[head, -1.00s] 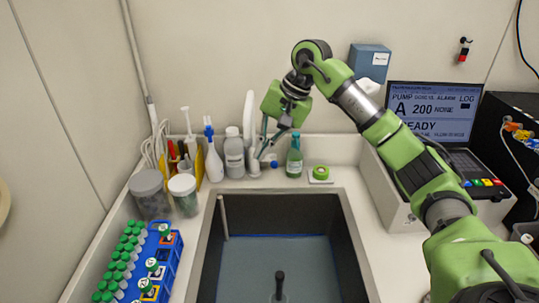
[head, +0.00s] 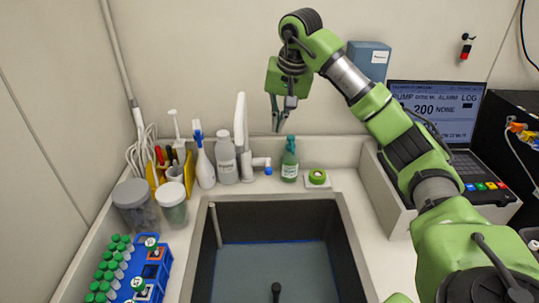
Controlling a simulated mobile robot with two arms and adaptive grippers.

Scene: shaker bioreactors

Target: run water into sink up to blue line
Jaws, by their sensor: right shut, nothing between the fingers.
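The sink (head: 208,262) has dark walls and a grey-blue surface inside, probably water. A thin blue line (head: 272,242) crosses its far wall, right at the edge of that surface; I cannot tell the exact level. The white tap (head: 241,130) stands behind the sink, with a short horizontal arm to the right ending in a blue tip (head: 268,171). No stream shows from it. My right gripper (head: 279,130) is shut and empty, pointing down above and right of the tap, apart from it. My left gripper is out of view.
A green bottle (head: 289,163) and green tape roll (head: 317,177) stand right of the tap. A white bottle (head: 226,160) and spray bottle (head: 204,165) stand left. Jars (head: 135,208) and a blue tube rack (head: 157,268) line the left counter. A screen device (head: 438,112) is right.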

